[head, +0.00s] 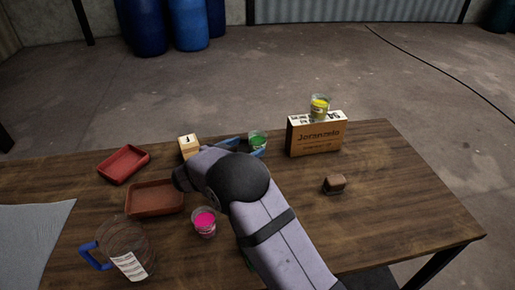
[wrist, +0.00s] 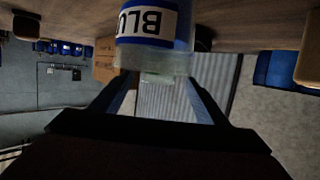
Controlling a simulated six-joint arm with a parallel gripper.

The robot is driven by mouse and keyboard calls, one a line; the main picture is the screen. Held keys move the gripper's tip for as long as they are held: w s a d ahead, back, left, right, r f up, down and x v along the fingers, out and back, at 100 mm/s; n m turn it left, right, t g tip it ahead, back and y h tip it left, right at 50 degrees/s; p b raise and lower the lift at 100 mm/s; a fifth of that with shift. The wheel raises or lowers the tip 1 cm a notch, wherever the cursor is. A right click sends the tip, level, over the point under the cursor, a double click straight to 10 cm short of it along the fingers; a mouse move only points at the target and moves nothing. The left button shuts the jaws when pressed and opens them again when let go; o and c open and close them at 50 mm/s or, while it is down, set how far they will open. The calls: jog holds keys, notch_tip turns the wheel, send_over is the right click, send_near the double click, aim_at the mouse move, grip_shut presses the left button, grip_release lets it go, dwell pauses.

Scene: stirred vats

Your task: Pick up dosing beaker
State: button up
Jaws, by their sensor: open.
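My gripper (head: 244,148) is open over the far middle of the table, its two blue fingers partly hidden behind my arm. In the wrist view, upside down, a clear beaker with a blue-edged label reading "BLU" (wrist: 147,25) is close ahead, near the fingertips (wrist: 158,85). The jaws do not grip it. In the head view, a green-filled beaker (head: 257,139) stands beside the fingers. A pink-filled beaker (head: 204,224) stands left of my arm. A yellow-filled beaker (head: 319,106) sits on a cardboard box. I cannot tell which one is the dosing beaker.
The cardboard box (head: 317,138) stands at the far right. Two red trays (head: 123,165) (head: 155,198) lie to the left, with a small yellowish block (head: 188,146) behind. A blue-handled jug (head: 126,243) is at front left. A brown block (head: 335,183) lies right; the right front is clear.

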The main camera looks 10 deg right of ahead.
aim_at(262, 134)
jog(key=shift+p+x, duration=0.4)
jog(key=shift+x, duration=3.3)
jog(key=shift+r, duration=0.15)
jog(key=shift+c, duration=0.6)
jog(key=shift+a, duration=0.1)
jog(key=c, duration=1.2)
jog(key=shift+w+r, duration=0.1)
jog(key=shift+r, duration=0.05)
jog(key=shift+c, duration=0.2)
jog(key=shift+r, duration=0.7)
jog(key=s+b, duration=0.1)
jog(key=s, duration=1.7)
jog(key=shift+b, duration=0.4)
